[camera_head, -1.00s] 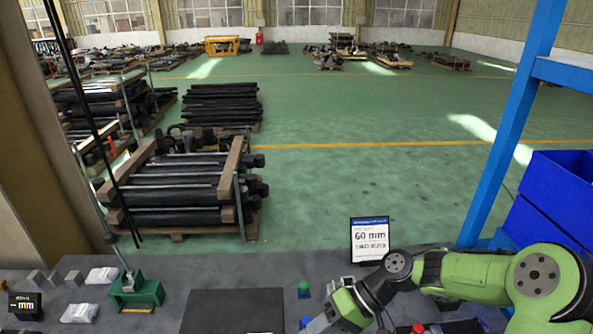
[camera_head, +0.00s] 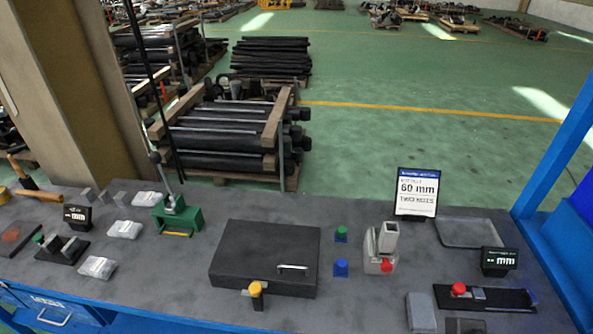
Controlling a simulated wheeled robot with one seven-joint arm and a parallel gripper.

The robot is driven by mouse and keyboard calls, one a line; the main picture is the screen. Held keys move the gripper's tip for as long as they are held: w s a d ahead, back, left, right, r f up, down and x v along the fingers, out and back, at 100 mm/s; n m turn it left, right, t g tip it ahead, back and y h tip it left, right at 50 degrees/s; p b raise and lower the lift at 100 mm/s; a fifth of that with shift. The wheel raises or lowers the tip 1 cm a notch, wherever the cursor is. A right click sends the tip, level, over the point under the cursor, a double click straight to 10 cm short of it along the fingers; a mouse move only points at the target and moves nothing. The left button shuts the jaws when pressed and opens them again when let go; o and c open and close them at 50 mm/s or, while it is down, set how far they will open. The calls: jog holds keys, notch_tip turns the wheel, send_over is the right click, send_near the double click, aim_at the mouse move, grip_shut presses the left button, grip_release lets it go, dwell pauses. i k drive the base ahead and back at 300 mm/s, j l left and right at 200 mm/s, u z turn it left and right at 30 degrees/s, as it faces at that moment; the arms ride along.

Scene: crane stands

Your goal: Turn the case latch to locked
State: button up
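A flat dark grey case (camera_head: 262,245) lies closed on the grey workbench, left of the picture's middle. A small silver bar (camera_head: 293,268) sits on its top near the front right. A yellow knob (camera_head: 256,289), which looks like the latch, stands at the middle of the case's front edge. I cannot tell from this view which way the latch is turned. My gripper is not in view.
A green press with a lever (camera_head: 177,217) stands behind left of the case. Green (camera_head: 341,233) and blue (camera_head: 341,267) knobs and a grey fixture (camera_head: 379,250) stand to its right. A "60 mm" sign (camera_head: 417,190) is at the back. Bench space before the case is narrow.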

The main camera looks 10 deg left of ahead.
aim_at(254, 288)
jog(key=u, duration=1.4)
jog(key=k+j+u, duration=0.15)
jog(key=j, duration=0.25)
jog(key=j+u, duration=0.1)
jog(key=j, duration=0.3)
jog(key=k+j+u, duration=0.15)
jog(key=j, duration=0.3)
